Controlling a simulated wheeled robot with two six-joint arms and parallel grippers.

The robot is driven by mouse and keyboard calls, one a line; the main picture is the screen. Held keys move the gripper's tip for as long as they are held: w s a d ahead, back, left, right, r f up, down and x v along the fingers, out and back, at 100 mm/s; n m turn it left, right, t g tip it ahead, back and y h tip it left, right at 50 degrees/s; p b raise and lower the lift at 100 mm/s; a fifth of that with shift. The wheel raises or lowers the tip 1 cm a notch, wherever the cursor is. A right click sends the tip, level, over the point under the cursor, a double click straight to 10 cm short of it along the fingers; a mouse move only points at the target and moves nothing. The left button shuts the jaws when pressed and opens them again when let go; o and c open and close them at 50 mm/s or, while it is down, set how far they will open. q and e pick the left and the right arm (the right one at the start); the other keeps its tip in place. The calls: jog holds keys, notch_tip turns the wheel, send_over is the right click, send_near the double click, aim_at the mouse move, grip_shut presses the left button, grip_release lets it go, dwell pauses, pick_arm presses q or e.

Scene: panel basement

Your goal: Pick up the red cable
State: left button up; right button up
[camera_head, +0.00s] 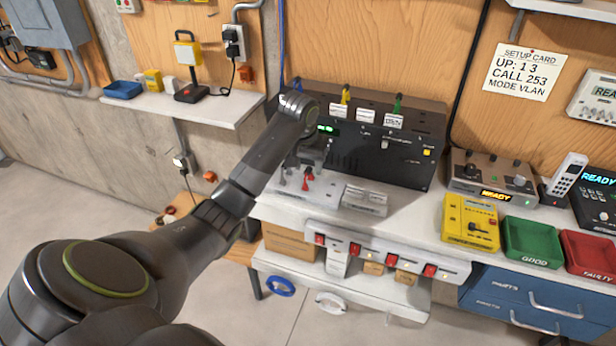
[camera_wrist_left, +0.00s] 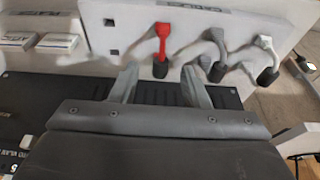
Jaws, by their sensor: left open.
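The red cable (camera_head: 308,176) stands at the left end of the white counter, in front of the black panel box. In the left wrist view the red cable (camera_wrist_left: 162,40) has a red upper part and a dark end. My left gripper (camera_wrist_left: 158,70) is open, its two fingers on either side of the dark end in this view; whether they touch it cannot be told. In the head view the gripper (camera_head: 314,152) is small and partly hidden by my wrist, just above the cable. My right gripper is not in view.
Two grey cables (camera_wrist_left: 216,52) stand right of the red one in the wrist view. The black panel box (camera_head: 385,145) rises close behind. A row of red switches (camera_head: 355,249) lines the counter's front. A yellow meter (camera_head: 470,221) and green tray (camera_head: 532,242) stand right.

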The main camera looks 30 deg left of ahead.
aim_at(308, 169)
pick_arm(q)
jog(key=x, duration=0.4)
jog(key=shift+s+f+p, duration=0.1)
jog(key=shift+p, duration=0.3)
grip_shut()
notch_tip(308, 169, up, 10)
jog(key=shift+r+b, duration=0.1)
jog(key=shift+b, duration=1.1)
